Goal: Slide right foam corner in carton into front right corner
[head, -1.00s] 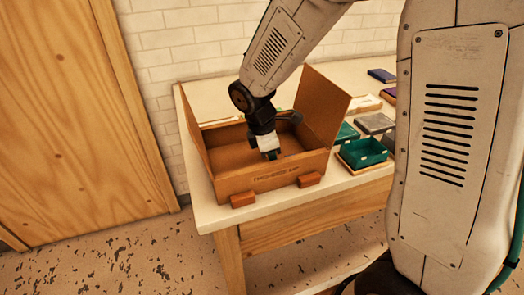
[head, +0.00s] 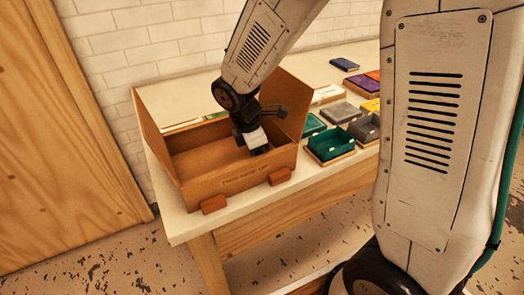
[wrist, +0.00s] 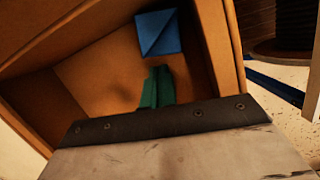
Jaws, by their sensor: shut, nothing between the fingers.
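The open brown carton (head: 238,183) stands at the table's near edge, its side flaps raised. My gripper (head: 258,150) reaches down inside it, close to the front wall and towards the right. In the wrist view my green fingers (wrist: 157,87) are together with nothing between them. A blue foam corner (wrist: 160,33) with a diagonal crease lies on the carton floor just beyond the fingertips, apart from them. It is near the carton wall (wrist: 220,45) on the right of that view. The front wall hides the foam from the head view. No other foam corner is visible.
Two reddish-brown blocks (head: 214,203) (head: 279,176) sit against the carton's front. A green tray (head: 331,145), a grey tray (head: 365,128) and several flat coloured items stand to the right. The raised right flap (head: 285,100) is close beside my gripper.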

